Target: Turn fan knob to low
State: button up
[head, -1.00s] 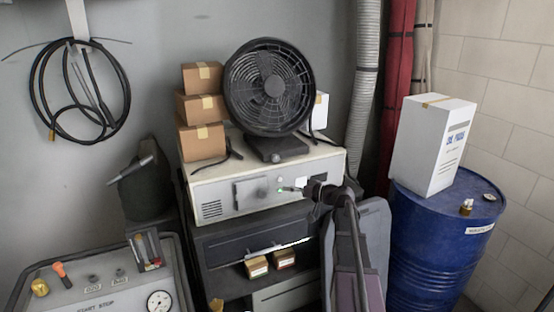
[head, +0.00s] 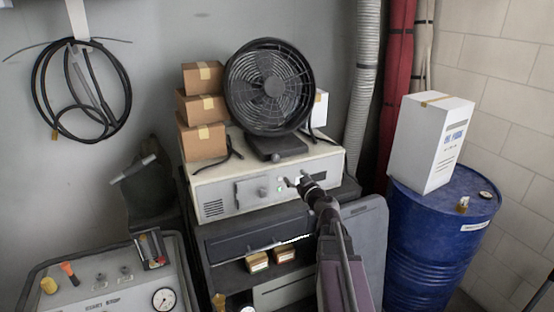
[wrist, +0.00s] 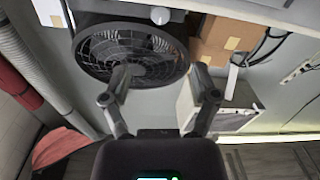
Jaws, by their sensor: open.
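The black round fan (head: 268,88) stands on top of a pale control box, and in the wrist view the fan (wrist: 130,52) appears upside down. A small round knob (wrist: 160,15) shows on the fan's base in the wrist view. In the head view, the dark fan base (head: 276,150) rests near the box's top front edge. My gripper (head: 293,179) is in front of the box's front panel, right of its middle, below the fan base. In the wrist view my gripper (wrist: 160,82) has its fingers spread, with nothing between them. Any knob setting is too small to read.
Cardboard boxes (head: 203,108) are stacked left of the fan. A blue drum (head: 420,235) with a white box (head: 432,145) stands at the right.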

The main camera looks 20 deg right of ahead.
aim_at(277, 158)
jog(key=w, duration=0.9)
jog(key=w+a, duration=0.1)
jog(key=w, duration=0.3)
jog(key=shift+w, duration=0.4)
grip_shut()
